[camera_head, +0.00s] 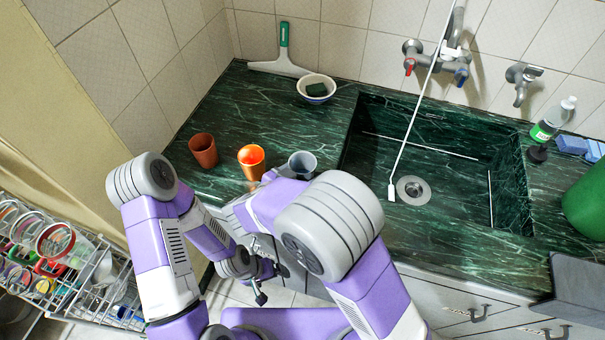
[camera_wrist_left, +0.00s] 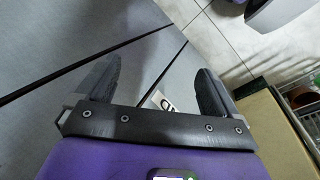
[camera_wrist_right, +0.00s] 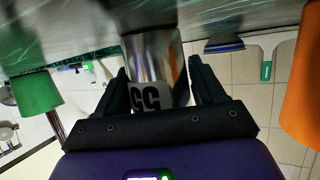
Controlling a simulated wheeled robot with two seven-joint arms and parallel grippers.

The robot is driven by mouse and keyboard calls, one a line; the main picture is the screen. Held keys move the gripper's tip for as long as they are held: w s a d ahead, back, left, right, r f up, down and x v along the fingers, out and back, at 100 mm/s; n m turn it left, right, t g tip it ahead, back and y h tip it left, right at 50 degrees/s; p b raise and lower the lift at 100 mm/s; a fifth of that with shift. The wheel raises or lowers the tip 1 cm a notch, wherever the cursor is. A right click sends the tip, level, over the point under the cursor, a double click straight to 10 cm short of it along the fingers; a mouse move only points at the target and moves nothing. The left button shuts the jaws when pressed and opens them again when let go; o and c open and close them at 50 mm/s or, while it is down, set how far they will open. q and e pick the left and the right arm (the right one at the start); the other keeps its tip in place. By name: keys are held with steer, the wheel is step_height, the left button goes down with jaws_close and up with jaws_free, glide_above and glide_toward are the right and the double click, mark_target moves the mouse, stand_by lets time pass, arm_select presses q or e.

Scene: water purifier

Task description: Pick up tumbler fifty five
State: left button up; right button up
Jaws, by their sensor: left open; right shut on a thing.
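Tumbler fifty five is a shiny metal tumbler (camera_wrist_right: 152,55) with a white label reading 55 in the right wrist view. It shows as a grey cup (camera_head: 302,163) near the counter's front in the head view. My right gripper (camera_wrist_right: 158,88) is shut on it, one finger on each side. In the head view my right arm hides that gripper. I cannot tell whether the tumbler still touches the counter. My left gripper (camera_head: 260,296) is open and empty, low in front of the cabinet; its spread fingers show in the left wrist view (camera_wrist_left: 157,85).
An orange cup (camera_head: 251,160) and a brown cup (camera_head: 203,150) stand left of the tumbler. A white bowl (camera_head: 316,88) and a squeegee (camera_head: 282,62) are behind. The sink (camera_head: 440,170) is to the right. A dish rack (camera_head: 80,285) stands at lower left.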

steer(key=shift+c, duration=0.7)
steer(key=shift+r, duration=0.1)
